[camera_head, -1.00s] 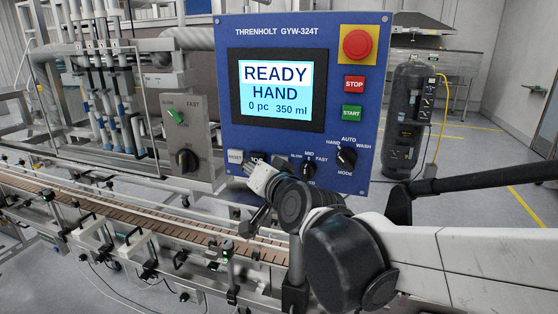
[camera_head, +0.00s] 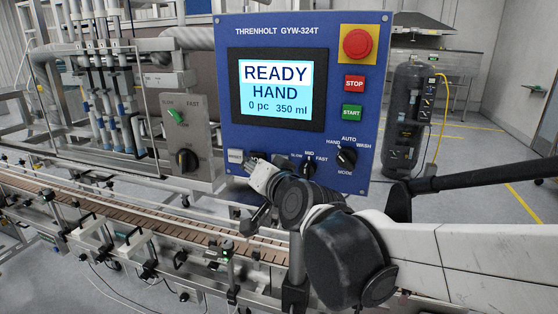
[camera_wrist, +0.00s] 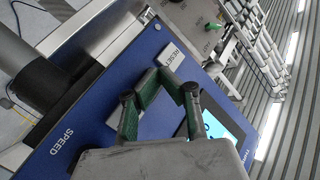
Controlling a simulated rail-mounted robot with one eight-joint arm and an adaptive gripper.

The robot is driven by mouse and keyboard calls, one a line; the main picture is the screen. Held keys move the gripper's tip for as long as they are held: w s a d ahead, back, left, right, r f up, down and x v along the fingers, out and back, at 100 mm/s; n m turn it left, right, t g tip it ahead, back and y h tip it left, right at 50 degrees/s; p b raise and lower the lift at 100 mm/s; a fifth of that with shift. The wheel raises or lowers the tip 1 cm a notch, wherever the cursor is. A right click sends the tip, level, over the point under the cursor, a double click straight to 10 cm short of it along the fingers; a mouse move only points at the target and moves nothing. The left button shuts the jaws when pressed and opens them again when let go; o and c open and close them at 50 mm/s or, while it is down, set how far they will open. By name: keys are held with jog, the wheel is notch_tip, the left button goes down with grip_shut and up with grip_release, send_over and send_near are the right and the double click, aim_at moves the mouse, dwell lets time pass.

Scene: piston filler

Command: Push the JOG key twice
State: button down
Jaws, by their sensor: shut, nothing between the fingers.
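The blue control panel (camera_head: 228,100) faces me, and its screen (camera_head: 276,88) reads READY, HAND, 0 pc, 350 ml. The JOG key is mostly hidden behind my gripper (camera_head: 256,160) in the head view, just right of the RESET key (camera_head: 235,156). In the wrist view my gripper (camera_wrist: 166,76) is shut and empty, with its green-padded fingers in front of the panel near the RESET key (camera_wrist: 172,56). I cannot tell whether the fingertips touch a key.
Red STOP (camera_head: 354,83), green START (camera_head: 351,113) and the emergency stop (camera_head: 357,44) sit on the panel's right. The MODE knob (camera_head: 346,158) and SPEED knob (camera_head: 307,168) are right of my gripper. A conveyor (camera_head: 150,222) runs below.

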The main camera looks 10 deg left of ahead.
jog(key=shift+w, duration=0.25)
jog(key=shift+w+d, duration=0.15)
jog(key=shift+w, duration=0.25)
dwell(0.8)
jog(key=shift+s+a, duration=0.2)
jog(key=shift+s, duration=0.65)
jog(key=s, duration=0.2)
jog(key=s+a+p, duration=0.1)
jog(key=s, duration=0.2)
dwell(0.4)
jog(key=shift+w+d, duration=0.1)
jog(key=shift+d, duration=0.05)
dwell(0.4)
